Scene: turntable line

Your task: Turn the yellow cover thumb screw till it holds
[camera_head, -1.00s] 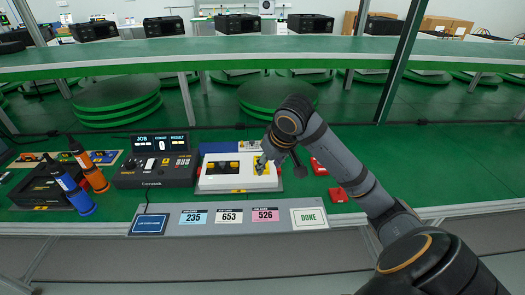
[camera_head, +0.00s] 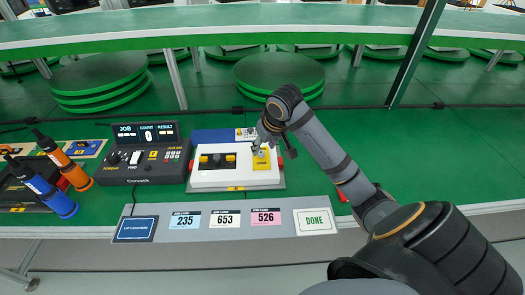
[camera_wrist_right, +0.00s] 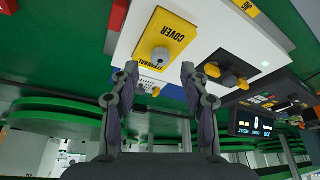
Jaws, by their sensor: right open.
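The yellow cover (camera_head: 261,164) lies at the right end of the white fixture (camera_head: 205,179) on the green bench. Its round thumb screw (camera_wrist_right: 160,55) shows on the cover's face in the right wrist view, where the cover (camera_wrist_right: 178,35) also appears. My right gripper (camera_wrist_right: 158,70) is open, with a finger on each side below the screw in that view. Nothing is between its fingers. In the head view the right gripper (camera_head: 265,142) is at the cover's far edge; whether it touches is unclear. My left gripper is not in view.
A black control box (camera_head: 146,160) with a display stands left of the fixture. Blue (camera_head: 50,195) and orange (camera_head: 70,167) drivers stand farther left. A grey strip (camera_head: 255,228) with cards lies in front. Bench right of my arm is clear.

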